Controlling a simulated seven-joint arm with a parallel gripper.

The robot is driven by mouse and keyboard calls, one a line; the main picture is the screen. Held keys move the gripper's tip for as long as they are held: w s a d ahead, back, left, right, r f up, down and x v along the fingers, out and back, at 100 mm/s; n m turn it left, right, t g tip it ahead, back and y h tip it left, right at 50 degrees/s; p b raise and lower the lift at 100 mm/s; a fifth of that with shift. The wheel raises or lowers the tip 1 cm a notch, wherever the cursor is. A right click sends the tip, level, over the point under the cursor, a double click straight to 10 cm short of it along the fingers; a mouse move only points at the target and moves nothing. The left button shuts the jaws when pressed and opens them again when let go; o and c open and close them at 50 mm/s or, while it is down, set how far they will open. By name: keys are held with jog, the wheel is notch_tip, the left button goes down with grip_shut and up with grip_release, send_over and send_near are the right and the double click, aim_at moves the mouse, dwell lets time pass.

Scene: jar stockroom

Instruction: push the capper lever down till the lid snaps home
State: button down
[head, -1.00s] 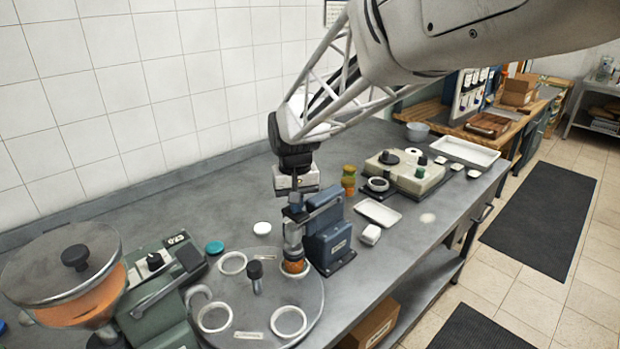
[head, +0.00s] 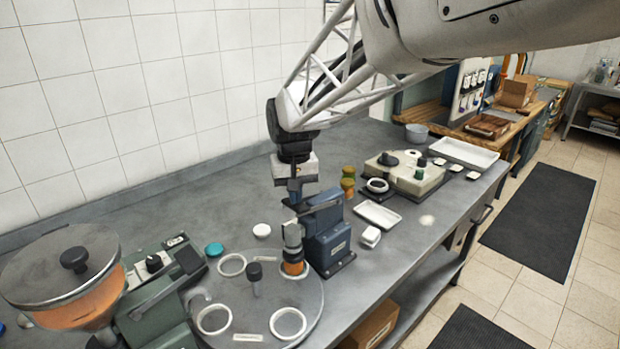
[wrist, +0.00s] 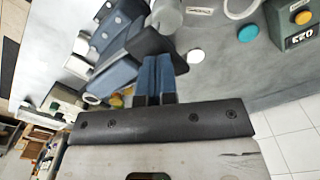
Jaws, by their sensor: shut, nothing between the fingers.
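The blue-grey capper (head: 328,243) stands at the right edge of the round turntable (head: 262,318). Its dark lever (head: 322,204) runs along its top. A jar with orange contents (head: 293,268) sits under the capper's head (head: 292,236); its lid cannot be made out there. My gripper (head: 294,199) is shut and empty, pointing down just above the lever's left end. In the wrist view, my blue fingers (wrist: 166,62) lie together beside the dark lever (wrist: 151,42); whether they touch it I cannot tell.
A hopper with orange contents (head: 85,295) stands at the left. A teal lid (head: 214,249) and a white lid (head: 262,230) lie behind the turntable. Small jars (head: 348,183), a white tray (head: 377,214) and a beige machine (head: 405,175) stand to the right. The bench's back strip is clear.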

jog(key=shift+r, duration=1.05)
jog(key=shift+r, duration=0.1)
jog(key=shift+r, duration=2.4)
jog(key=shift+s+d, duration=0.1)
jog(key=shift+d, duration=0.1)
jog(key=s+d+f+m+t, duration=0.1)
jog(key=s+d+f, duration=0.2)
jog(key=s+d, duration=0.9)
jog(key=s+d+f+m+t, duration=0.1)
jog(key=s+d+f+m, duration=0.1)
jog(key=s+d, duration=1)
jog(key=s+f, duration=0.1)
jog(key=s, duration=0.4)
jog(key=shift+t, duration=0.3)
jog(key=shift+f, duration=0.1)
